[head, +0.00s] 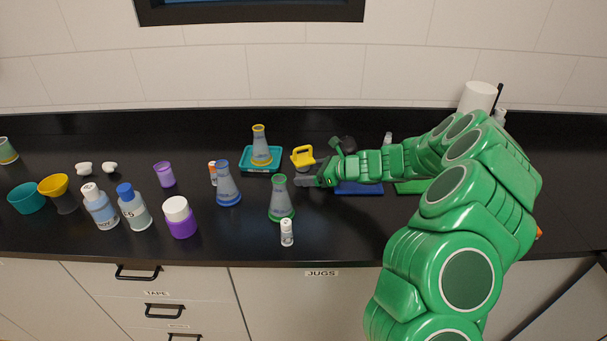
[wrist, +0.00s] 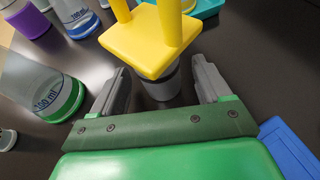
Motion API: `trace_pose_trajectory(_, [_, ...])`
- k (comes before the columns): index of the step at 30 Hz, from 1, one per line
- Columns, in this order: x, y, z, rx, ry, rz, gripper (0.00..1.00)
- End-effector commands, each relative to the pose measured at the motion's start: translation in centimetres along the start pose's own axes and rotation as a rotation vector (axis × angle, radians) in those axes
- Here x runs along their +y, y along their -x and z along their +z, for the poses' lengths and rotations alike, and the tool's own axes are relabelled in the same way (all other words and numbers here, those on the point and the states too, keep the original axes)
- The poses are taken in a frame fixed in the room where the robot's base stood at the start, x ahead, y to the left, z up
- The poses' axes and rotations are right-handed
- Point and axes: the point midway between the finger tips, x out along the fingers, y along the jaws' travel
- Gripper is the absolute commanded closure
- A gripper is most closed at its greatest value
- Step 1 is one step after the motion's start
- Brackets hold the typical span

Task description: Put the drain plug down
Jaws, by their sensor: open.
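The drain plug has a yellow handle and square yellow top over a grey round stopper. In the head view the drain plug (head: 302,156) is near the middle of the counter, just beyond my gripper (head: 307,172). In the wrist view the drain plug (wrist: 150,42) appears upright, with its grey stopper low between the fingers. My gripper (wrist: 163,72) is open, with a visible gap between each finger and the stopper. The stopper's underside is hidden, but it seems to rest on the dark counter.
A green-based flask (head: 280,200) stands close left of my gripper. A teal tray (head: 247,165) with a yellow-rimmed flask (head: 260,145) is behind. A blue mat (head: 358,188) lies to the right. A small white bottle (head: 287,233) stands in front. Several bottles and cups fill the left.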

Motion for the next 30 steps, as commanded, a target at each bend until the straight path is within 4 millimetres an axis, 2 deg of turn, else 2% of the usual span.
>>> trace_pose_trajectory(18, [0.0, 8.4, 0.0, 0.0, 0.0, -0.003, 0.23])
trace_pose_trajectory(24, [0.0, 9.8, 0.0, -0.001, -0.002, -0.001, 0.23])
trace_pose_trajectory(30, [0.1, 10.2, 0.0, -0.001, -0.001, 0.001, 0.23])
